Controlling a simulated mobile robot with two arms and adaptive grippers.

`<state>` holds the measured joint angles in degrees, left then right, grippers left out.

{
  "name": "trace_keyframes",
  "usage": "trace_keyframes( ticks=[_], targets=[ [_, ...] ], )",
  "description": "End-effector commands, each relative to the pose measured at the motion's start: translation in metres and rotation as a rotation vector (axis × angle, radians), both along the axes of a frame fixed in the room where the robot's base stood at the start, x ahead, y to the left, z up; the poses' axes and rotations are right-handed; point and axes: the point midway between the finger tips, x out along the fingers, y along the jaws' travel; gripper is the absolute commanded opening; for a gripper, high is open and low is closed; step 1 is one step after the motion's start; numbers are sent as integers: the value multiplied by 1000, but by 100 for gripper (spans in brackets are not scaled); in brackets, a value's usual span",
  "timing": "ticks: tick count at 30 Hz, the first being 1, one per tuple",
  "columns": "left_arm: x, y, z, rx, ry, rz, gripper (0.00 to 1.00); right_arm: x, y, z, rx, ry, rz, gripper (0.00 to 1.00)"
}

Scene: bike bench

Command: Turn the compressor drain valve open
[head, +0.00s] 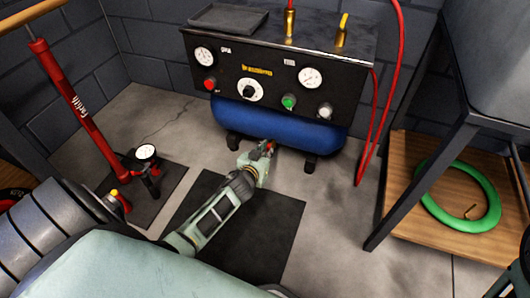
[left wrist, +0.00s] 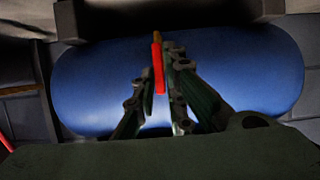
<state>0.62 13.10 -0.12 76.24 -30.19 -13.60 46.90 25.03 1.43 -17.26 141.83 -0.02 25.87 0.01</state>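The blue compressor tank (head: 280,124) stands on short dark feet under a black control panel. The drain valve's red lever (head: 271,146) shows small at the tank's lower front, partly hidden by my left gripper (head: 265,151). In the left wrist view the red lever (left wrist: 158,68) points down from a brass-coloured stem (left wrist: 157,38) in front of the blue tank (left wrist: 90,85). The fingers of my left gripper (left wrist: 159,70) converge on the lever, one on each side, and look shut on it. My right gripper does not show.
The control panel (head: 270,92) has gauges, a knob and coloured buttons. A red hose (head: 385,110) hangs at its right. A red floor pump (head: 78,110) stands left. A dark mat (head: 270,225) lies below my arm.

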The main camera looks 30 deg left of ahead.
Motion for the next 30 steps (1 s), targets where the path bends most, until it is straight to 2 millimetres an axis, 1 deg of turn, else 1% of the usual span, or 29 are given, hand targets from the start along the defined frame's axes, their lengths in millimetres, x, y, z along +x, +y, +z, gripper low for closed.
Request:
trace_keyframes(
  ticks=[1, 8, 16, 24, 25, 30],
  targets=[
    [-1, 4, 0, 3, 3, 6, 0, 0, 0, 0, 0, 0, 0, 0],
    [-1, 6, -1, 6, 5, 9, 0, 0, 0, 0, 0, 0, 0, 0],
    [-2, 5, -1, 107, 30, 13, 0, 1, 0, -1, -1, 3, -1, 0],
    [-2, 7, -1, 120, 33, 14, 0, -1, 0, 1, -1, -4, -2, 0],
    [-2, 7, -1, 120, 33, 14, 10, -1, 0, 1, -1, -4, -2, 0],
    [-2, 6, -1, 118, 33, 12, 25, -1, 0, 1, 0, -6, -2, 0]
  ],
)
